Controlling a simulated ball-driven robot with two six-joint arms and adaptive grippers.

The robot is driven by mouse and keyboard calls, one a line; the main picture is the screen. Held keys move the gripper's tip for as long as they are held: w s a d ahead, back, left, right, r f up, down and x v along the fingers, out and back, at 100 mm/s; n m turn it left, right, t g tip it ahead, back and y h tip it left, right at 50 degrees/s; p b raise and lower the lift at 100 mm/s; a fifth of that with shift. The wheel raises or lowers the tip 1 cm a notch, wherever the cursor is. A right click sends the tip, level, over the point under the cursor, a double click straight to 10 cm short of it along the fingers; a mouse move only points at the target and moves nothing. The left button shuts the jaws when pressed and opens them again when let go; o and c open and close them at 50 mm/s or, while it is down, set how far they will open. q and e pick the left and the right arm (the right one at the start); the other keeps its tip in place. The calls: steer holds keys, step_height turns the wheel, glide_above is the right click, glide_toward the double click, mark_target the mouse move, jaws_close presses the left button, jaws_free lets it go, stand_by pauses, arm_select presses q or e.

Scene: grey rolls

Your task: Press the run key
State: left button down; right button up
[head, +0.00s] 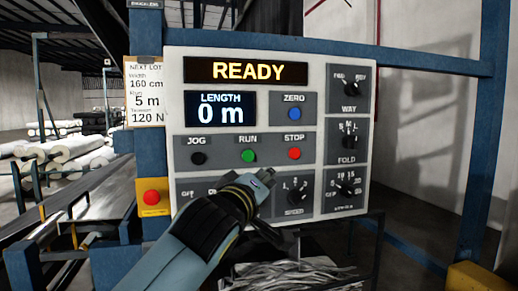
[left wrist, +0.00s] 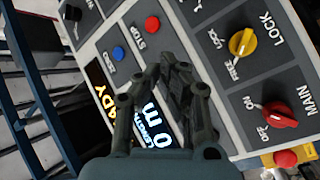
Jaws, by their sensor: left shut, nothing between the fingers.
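The run key is a green round button (head: 248,155) under the label RUN on a pale control panel (head: 225,53), between the black jog key (head: 199,158) and the red stop key (head: 294,153). My left gripper (head: 265,177) is shut and empty. In the head view its tips show just below and right of the run key; I cannot tell the gap to the panel. In the left wrist view the shut fingers (left wrist: 176,72) cover part of the panel, and the green key is not visible. The red stop key (left wrist: 152,24) shows beyond the fingertips. My right gripper is out of view.
The display (head: 246,71) reads READY, and the length display (head: 221,109) reads 0 m. A blue zero key (head: 294,113), several selector knobs, and a yellow lock knob (left wrist: 242,42) surround the keys. A red mushroom button (head: 152,197) sits at the panel's left.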

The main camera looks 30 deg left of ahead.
mark_target(248, 156)
arm_select(q)
steer(key=shift+a+r, duration=0.1)
steer(key=shift+r, duration=0.5)
steer(key=shift+w, duration=0.15)
steer(key=shift+w+a+b, duration=0.3)
steer(key=shift+w+a, duration=1.1)
steer(key=shift+a, duration=0.3)
steer(key=shift+w+a+b, duration=0.3)
steer(key=shift+w+a, duration=1.1)
steer(key=shift+a, duration=0.25)
steer(key=shift+w+a, duration=0.25)
steer(key=shift+a, duration=0.05)
